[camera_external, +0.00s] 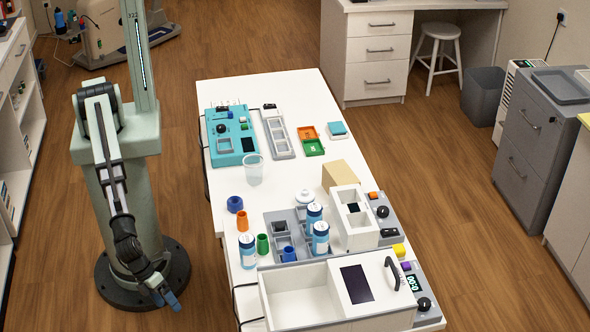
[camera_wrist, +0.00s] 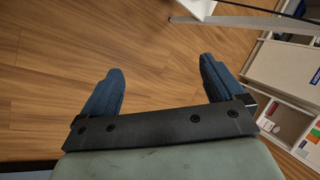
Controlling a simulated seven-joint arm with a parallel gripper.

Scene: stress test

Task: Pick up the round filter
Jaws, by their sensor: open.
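A small white round object (camera_external: 305,197) sits near the middle of the white table, behind the blue-and-white bottles. It may be the round filter, but it is too small to tell. My gripper (camera_external: 163,294) hangs low beside my base, over the floor left of the table and well apart from the table's objects. In the wrist view my gripper (camera_wrist: 162,68) has its two blue fingers spread wide, with only wooden floor between them. No round filter shows in the wrist view.
Around the white object stand a grey compartment tray (camera_external: 275,217), bottles (camera_external: 247,250), coloured cups (camera_external: 235,204), a clear beaker (camera_external: 254,170) and a tan block (camera_external: 340,174). A white open box (camera_external: 290,302) fills the near end. Shelving (camera_wrist: 285,70) shows right in the wrist view.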

